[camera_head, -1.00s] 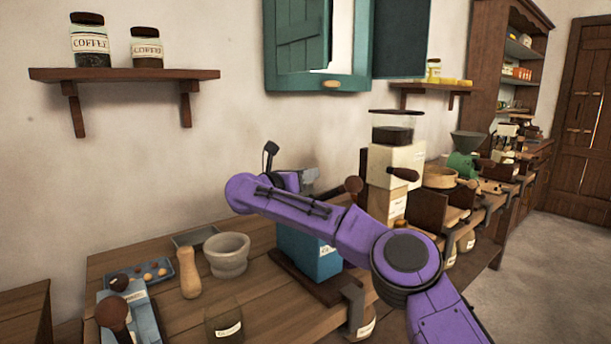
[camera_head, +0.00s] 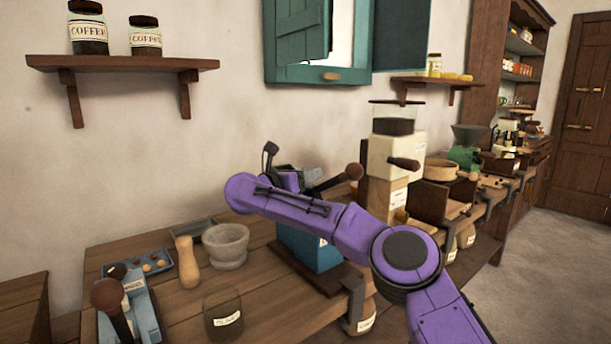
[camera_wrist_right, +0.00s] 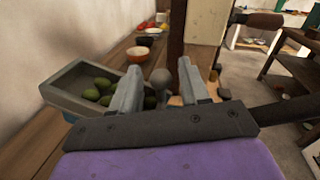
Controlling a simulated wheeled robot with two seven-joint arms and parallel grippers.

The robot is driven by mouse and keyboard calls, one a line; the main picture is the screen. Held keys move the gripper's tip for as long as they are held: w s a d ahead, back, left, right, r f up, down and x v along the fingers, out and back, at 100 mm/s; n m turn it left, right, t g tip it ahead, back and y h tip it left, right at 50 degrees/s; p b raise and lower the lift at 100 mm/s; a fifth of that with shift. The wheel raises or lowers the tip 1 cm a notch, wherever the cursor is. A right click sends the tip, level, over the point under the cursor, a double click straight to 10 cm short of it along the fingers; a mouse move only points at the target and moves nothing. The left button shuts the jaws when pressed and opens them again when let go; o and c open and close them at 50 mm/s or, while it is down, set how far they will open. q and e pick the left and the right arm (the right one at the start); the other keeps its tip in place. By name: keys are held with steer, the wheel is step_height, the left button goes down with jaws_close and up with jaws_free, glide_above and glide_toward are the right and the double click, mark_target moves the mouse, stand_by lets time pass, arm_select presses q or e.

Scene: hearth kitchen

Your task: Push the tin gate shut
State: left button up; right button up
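My right gripper (camera_head: 300,178) is over the machine's top. In the right wrist view its two grey fingers (camera_wrist_right: 160,75) are apart. A rounded grey knob (camera_wrist_right: 161,77) shows between them; I cannot tell whether they touch it. A grey tray of green olives (camera_wrist_right: 62,92) lies left of the fingers. I cannot make out the tin gate for certain. My left gripper is out of view.
A grey mortar (camera_head: 228,247), a wooden pestle (camera_head: 187,262), and a labelled jar (camera_head: 223,318) stand left of the blue machine. A cream grinder (camera_head: 395,155) stands close on its right. The wall is close behind the bench.

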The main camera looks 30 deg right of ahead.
steer(key=b+v, duration=0.1)
steer(key=v, duration=0.9)
steer(key=shift+a, duration=0.3)
